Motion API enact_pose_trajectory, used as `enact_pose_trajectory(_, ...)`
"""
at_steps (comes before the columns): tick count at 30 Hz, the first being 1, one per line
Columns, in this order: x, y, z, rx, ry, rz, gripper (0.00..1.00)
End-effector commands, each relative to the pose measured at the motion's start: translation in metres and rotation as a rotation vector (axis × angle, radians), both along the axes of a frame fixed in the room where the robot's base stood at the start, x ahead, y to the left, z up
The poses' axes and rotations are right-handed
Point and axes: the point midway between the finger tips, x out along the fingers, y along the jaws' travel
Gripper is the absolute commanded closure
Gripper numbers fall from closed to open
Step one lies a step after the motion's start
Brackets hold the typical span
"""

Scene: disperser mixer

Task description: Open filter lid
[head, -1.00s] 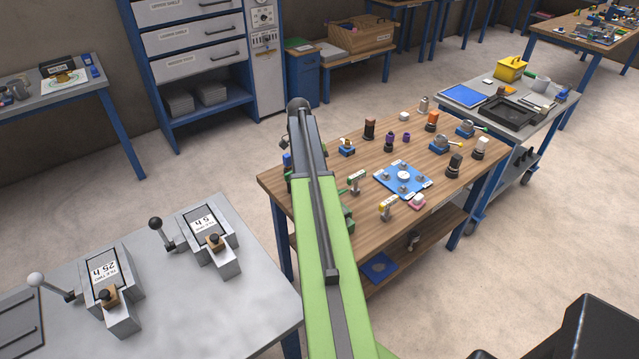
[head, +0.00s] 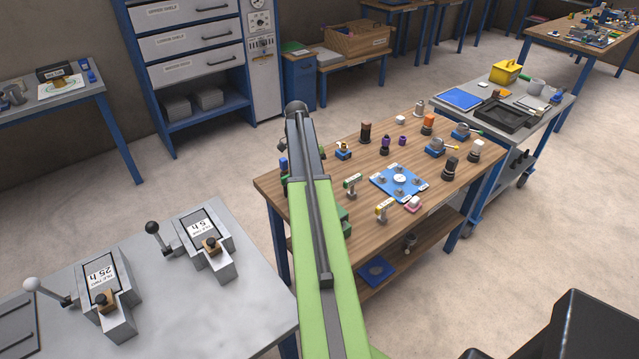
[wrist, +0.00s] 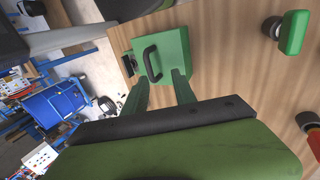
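A green box-like cover with a black handle (wrist: 167,57), which looks like the filter lid, is at the upper middle of the wrist view. It appears closed against the wooden table's edge area. My gripper (wrist: 160,80) has its two green fingers spread apart, pointing at the cover. The black handle lies just beyond the left fingertip; I cannot tell whether a finger touches it. In the head view my own arm hides the gripper and most of the cover.
The wooden table (head: 345,163) carries several knobs, valves and a blue plate (head: 399,182). A green-handled knob (wrist: 293,32) stands at the wrist view's right. A grey table with two timer units (head: 205,238) is at the left. Open floor lies between tables.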

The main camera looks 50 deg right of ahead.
Motion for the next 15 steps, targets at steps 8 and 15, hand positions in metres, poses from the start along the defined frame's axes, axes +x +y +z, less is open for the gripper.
enact_pose_trajectory(8, 0.017, -0.006, 0.043, 0.000, 0.000, 0.001, 0.67)
enact_pose_trajectory(15, 0.044, -0.013, 0.097, 0.001, 0.000, 0.000, 0.67)
